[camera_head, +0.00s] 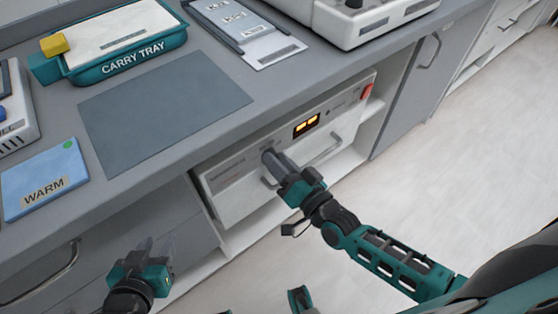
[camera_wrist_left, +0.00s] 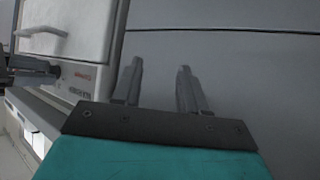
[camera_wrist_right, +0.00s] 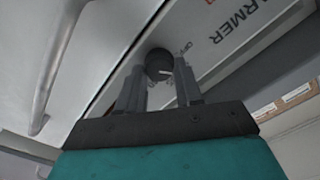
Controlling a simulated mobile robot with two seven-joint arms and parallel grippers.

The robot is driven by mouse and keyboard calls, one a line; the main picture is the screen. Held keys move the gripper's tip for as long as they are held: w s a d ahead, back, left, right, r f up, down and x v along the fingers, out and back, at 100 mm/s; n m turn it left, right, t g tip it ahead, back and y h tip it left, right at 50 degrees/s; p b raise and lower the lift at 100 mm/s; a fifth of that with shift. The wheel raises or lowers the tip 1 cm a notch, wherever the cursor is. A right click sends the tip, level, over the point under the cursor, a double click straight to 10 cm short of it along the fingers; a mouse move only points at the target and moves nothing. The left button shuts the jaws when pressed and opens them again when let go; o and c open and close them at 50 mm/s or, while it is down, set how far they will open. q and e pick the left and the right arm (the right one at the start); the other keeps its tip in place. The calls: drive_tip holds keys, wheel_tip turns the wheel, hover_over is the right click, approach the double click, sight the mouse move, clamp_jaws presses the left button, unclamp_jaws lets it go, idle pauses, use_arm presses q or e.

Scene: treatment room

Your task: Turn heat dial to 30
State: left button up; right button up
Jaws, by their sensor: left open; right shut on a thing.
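The heat dial (camera_wrist_right: 159,64) is a dark round knob with a light pointer line on the front panel of the white warmer (camera_head: 236,188). My right gripper (camera_head: 272,158) reaches the panel's left part and covers the dial in the head view. In the right wrist view its fingers (camera_wrist_right: 160,78) are closed on the dial's two sides. My left gripper (camera_head: 157,250) is open and empty, low in front of the drawers.
A bar handle (camera_head: 325,150) and a red switch (camera_head: 367,91) are on the warmer's front. Above, the counter holds a grey mat (camera_head: 165,105), a blue WARM pack (camera_head: 45,170) and a teal carry tray (camera_head: 120,60). The floor (camera_head: 460,150) at right is clear.

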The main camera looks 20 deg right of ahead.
drive_tip(key=shift+m, duration=0.6)
drive_tip(key=o, duration=1)
drive_tip(key=p+v, duration=0.1)
drive_tip(key=v, duration=1.2)
